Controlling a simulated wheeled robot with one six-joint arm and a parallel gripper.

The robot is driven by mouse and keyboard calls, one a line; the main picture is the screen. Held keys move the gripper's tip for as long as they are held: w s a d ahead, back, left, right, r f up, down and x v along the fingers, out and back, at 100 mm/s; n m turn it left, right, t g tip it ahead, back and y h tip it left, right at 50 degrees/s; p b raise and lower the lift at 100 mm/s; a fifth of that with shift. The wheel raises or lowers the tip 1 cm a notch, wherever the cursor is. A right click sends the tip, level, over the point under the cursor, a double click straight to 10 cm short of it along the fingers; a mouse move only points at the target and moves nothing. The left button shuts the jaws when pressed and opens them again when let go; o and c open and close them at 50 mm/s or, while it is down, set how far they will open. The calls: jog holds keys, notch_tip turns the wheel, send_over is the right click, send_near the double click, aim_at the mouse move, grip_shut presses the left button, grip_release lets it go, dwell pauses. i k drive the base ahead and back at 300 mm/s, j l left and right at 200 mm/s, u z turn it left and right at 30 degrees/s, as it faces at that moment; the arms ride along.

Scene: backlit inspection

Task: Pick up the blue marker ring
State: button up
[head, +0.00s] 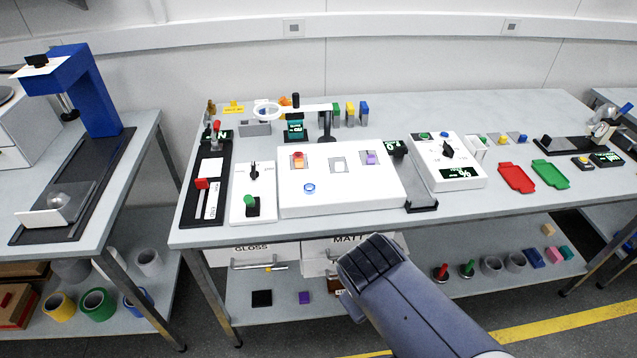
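The blue marker ring (309,188) lies on the front left part of a white light box (345,198), on the middle of the bench. It is small, with a pale centre. My gripper (368,258) is in front of the bench's front edge, below and to the right of the ring, and apart from it. Its dark fingers point up and to the left. I cannot tell whether the fingers are apart or together, and I see nothing held between them.
A magnifier (267,111) on a white arm reaches over the back of the light box. A control box with a green knob (250,203) stands left of it, and a white meter box (447,172) right. Drawers (262,255) sit under the bench. Red (516,178) and green trays (550,174) lie at right.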

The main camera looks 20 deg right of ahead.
aim_at(309, 185)
jog(key=i+j+z, duration=0.1)
jog(key=z, duration=0.35)
jog(key=i+j+z, duration=0.25)
jog(key=z, duration=0.2)
